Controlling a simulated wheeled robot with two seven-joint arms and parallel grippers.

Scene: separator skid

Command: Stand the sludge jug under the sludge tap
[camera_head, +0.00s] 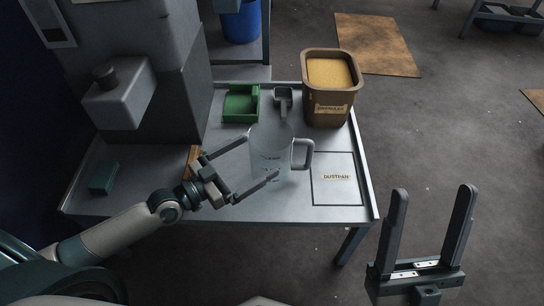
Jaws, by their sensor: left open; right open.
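A translucent jug (271,140) with measuring marks and a handle on its right stands upright on the grey table (225,205). I take it to be the sludge jug. My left gripper (262,155) is open at the jug's left side. Its fingertips overlap the jug's outline in the picture; I cannot tell whether they touch it. My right gripper (434,190) is open and empty, in front of the table's right corner. I cannot make out the sludge tap; a grey housing (120,98) with a dark knob juts from the tall grey unit on the left.
A brown bin (327,112) of granular material stands at the back right. A green tray (240,105) and a grey scoop (283,98) lie behind the jug. A labelled dustpan outline (337,190) at right is empty. A green block (103,177) lies at the left.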

